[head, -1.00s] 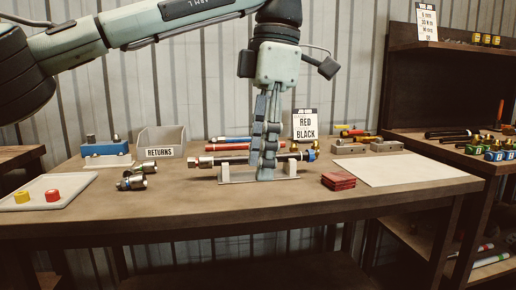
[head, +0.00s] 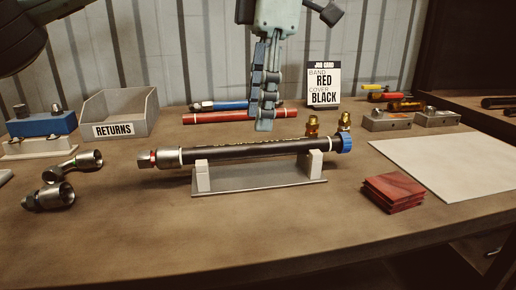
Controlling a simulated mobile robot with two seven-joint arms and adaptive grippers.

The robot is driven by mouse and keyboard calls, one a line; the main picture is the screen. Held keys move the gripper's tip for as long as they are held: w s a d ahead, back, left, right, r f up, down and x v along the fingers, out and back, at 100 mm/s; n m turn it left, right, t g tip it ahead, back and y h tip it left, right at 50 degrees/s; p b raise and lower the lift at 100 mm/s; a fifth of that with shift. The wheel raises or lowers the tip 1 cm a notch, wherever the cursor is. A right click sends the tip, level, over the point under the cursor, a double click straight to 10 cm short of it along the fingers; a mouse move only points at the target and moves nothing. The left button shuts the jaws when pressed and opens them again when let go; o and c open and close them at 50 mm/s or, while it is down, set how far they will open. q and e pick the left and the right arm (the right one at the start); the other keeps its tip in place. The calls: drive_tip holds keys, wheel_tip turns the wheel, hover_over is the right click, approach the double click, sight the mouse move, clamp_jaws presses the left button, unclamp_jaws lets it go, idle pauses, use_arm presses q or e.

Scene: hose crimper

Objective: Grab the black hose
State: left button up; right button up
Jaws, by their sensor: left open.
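The black hose (head: 245,151) lies across the two posts of a grey cradle (head: 262,178) at the middle of the table. Its left end has a metal fitting with a red ring (head: 153,158), and its right end has a blue cap (head: 346,144). My left gripper (head: 265,124) hangs fingers down, open and empty, just above the hose's middle in the picture. A small gap shows between its fingertips and the hose. How far behind the hose they are is hard to tell. My right gripper is not in view.
Red (head: 235,116) and blue (head: 222,105) hoses lie behind. A job card (head: 323,85) reads RED band, BLACK cover. A returns bin (head: 122,110) and metal fittings (head: 58,184) are left. Red blocks (head: 393,192) and a pale sheet (head: 455,160) are right. The front is clear.

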sight(258, 143)
use_arm(q)
wheel_tip(258, 143, down, 5)
drive_tip(key=shift+a+f, duration=0.1)
drive_tip(key=shift+f, duration=0.1)
drive_tip(key=shift+c, duration=0.3)
drive_tip(key=shift+r, duration=0.1)
clamp_jaws()
